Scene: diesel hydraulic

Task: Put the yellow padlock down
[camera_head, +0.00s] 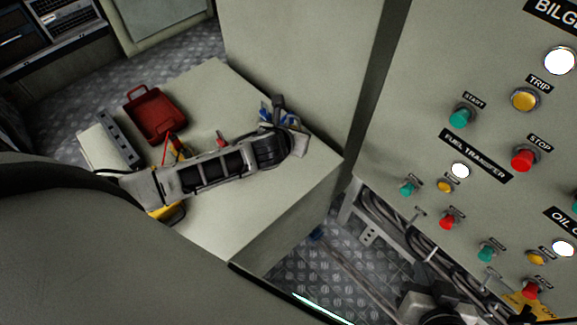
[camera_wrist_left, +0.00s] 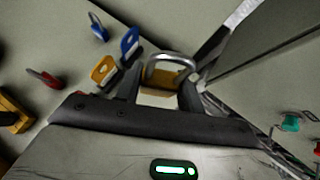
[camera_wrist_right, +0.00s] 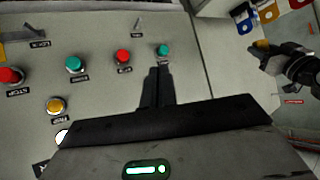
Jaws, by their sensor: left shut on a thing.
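The yellow padlock (camera_wrist_left: 158,92) is between the fingers of my left gripper (camera_wrist_left: 163,88), its silver shackle pointing away from the wrist. In the right wrist view its yellow body (camera_wrist_right: 262,44) shows at the tip of the left gripper (camera_wrist_right: 280,55). In the head view my left arm lies across the cabinet top (camera_head: 225,95), and its wrist hides the padlock. I cannot tell whether the padlock touches a surface. My right gripper (camera_wrist_right: 157,72) is shut and empty in front of the control panel (camera_wrist_right: 105,100); it partly shows at the bottom of the head view (camera_head: 436,292).
A red box (camera_head: 155,115) and a grey case (camera_head: 118,137) sit on the cabinet top's far left. Panel buttons (camera_head: 523,158) stick out at right.

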